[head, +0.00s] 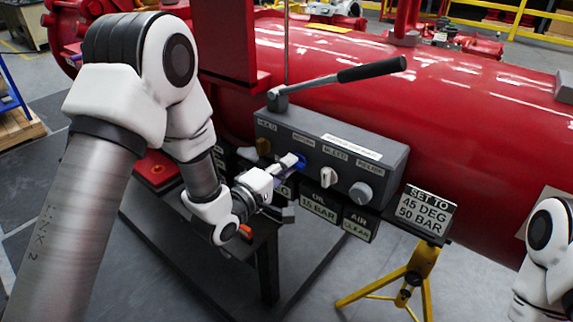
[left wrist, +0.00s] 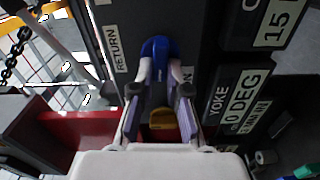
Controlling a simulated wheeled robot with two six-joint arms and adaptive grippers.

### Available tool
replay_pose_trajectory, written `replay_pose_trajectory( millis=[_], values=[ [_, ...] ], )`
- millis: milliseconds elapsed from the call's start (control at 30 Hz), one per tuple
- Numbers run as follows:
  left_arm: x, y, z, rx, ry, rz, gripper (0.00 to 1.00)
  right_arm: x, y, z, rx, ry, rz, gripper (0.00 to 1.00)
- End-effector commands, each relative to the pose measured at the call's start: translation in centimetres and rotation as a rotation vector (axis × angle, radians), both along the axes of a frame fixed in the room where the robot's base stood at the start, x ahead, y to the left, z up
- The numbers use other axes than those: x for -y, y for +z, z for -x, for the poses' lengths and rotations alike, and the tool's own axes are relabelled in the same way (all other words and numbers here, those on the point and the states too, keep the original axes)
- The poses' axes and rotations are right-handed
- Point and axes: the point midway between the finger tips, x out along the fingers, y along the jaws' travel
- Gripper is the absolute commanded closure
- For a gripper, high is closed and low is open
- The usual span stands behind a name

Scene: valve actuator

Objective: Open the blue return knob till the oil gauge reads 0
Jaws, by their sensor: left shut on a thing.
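The blue return knob (head: 301,160) is on the sloped front of a grey control box (head: 336,142). In the left wrist view the blue knob (left wrist: 155,48) stands beside a RETURN label. My left gripper (head: 289,163) is shut on the blue knob, with a finger on either side, and hides part of it in the head view. The oil display (head: 319,205) below the box reads OIL 15 BAR. My right gripper is outside both views.
A yellow knob (head: 263,147), a white knob (head: 329,177) and a grey round knob (head: 361,193) share the panel. A black-handled lever (head: 370,70) rises above the box. A sign (head: 425,213) reads SET TO 45 DEG 50 BAR. A red cylinder (head: 460,130) fills the back.

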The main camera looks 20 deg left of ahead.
Motion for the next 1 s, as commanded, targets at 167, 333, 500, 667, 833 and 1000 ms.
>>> replay_pose_trajectory(
  millis=[167,333,500,667,833,1000],
  values=[
    [0.0,0.0,0.0,-0.007,0.001,0.02,1.0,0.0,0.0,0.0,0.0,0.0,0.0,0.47],
    [0.0,0.0,0.0,-0.008,0.001,0.022,1.0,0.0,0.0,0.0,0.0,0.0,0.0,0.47],
    [0.0,0.0,0.0,-0.008,0.0,0.021,1.0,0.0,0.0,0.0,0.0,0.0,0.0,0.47],
    [0.0,0.0,0.0,-0.008,0.0,0.021,0.6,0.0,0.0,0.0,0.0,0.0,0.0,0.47],
    [0.0,0.0,0.0,-0.007,0.0,0.02,0.6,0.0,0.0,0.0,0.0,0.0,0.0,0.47],
    [-0.5,-0.1,1.3,-0.01,0.001,0.021,0.6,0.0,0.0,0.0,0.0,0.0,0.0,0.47]
  ],
)
